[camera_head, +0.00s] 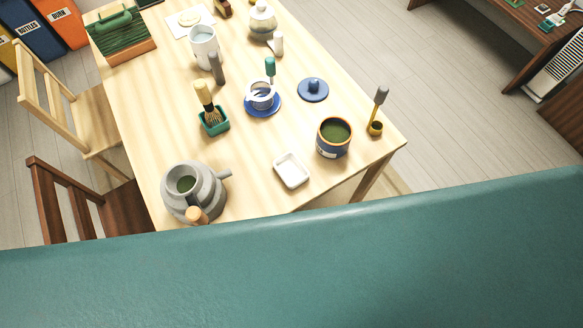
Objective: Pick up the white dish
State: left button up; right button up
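The white dish (291,170) is a small, shallow, rounded-square dish. It lies flat on the light wooden table (262,197), near the edge closest to me, and looks empty. It sits between the grey kettle-like pot (207,197) on its left and the blue jar of green powder (333,141) on its right, apart from both. Neither of my grippers shows in the head view.
A teal surface (330,260) fills the bottom, in front of the table. A whisk in a teal holder (214,122), a cup on a blue saucer (262,101), a blue lid (313,90) and a scoop (377,110) stand behind. Chairs (80,205) line the left.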

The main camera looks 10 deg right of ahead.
aim_at(290, 169)
jog(key=k+l+u, duration=0.1)
jog(key=l+u, duration=0.35)
jog(key=k+l+u, duration=0.15)
jog(key=l+u, duration=0.25)
jog(key=k+l+u, duration=0.25)
jog(key=u, duration=0.2)
